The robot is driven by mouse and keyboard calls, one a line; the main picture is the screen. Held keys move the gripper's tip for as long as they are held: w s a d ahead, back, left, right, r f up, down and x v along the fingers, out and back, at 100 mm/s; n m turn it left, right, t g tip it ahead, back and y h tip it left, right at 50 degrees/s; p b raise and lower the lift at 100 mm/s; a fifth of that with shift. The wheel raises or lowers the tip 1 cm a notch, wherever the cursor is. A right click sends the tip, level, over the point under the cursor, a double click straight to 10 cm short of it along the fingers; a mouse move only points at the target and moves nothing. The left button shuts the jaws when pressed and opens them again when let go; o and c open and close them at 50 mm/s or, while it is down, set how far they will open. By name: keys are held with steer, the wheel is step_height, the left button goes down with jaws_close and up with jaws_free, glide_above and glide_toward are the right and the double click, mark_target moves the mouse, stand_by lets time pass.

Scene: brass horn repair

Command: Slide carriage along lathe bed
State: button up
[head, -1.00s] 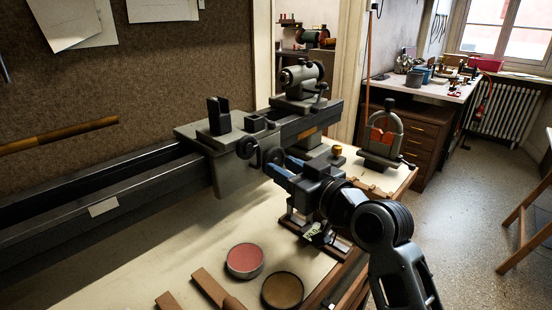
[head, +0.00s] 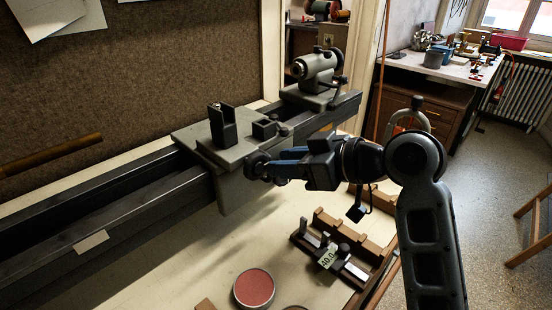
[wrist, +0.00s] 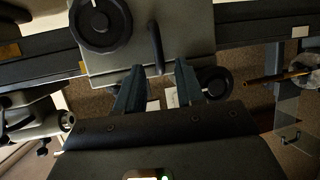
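The grey carriage (head: 238,185) sits across the dark lathe bed (head: 130,185), a tool post (head: 222,125) on top. My gripper (head: 270,165) reaches its front, near a black handwheel partly hidden by the fingers. In the wrist view, the carriage front (wrist: 190,30) fills the top, with a large handwheel (wrist: 100,25), a dark lever (wrist: 156,45) and a smaller handwheel (wrist: 215,82). My gripper (wrist: 160,68) is open there, with a clear gap between its two fingers. The lever's end lies between the fingertips; I cannot tell whether they touch it.
A grey headstock-like unit (head: 318,72) stands on the bed's far right end. Below the bed, a rack (head: 330,250) with a "40.0" tag and a red round tin (head: 254,289) stand on the bench. A pale label (head: 91,241) is on the bed's front.

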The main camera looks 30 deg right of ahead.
steer(key=shift+x, duration=1.3)
steer(key=shift+c, duration=0.4)
jaws_close()
